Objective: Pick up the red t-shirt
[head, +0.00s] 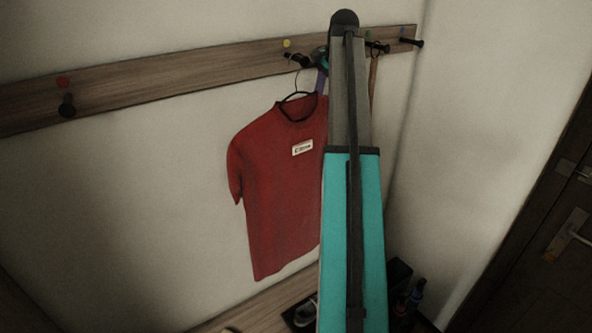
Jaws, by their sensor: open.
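The red t-shirt (275,180) hangs in the head view on a thin dark hanger (297,97). The hanger's hook is at a black peg (303,61) under a yellow dot on the wooden rack. A small white label is on the shirt's chest. My teal and grey arm rises in front of the shirt's right side and hides that edge and sleeve. I cannot make out my gripper or its fingers. A small dark and teal shape shows beside the peg at the arm's left edge, too unclear to name.
The wooden rack (180,78) runs along the wall, with a free peg (67,105) under a red dot at left. More pegs and a hanging brown strap (373,75) are right of my arm. A wooden bench (262,305) with dark items stands below. A dark door (545,240) is at right.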

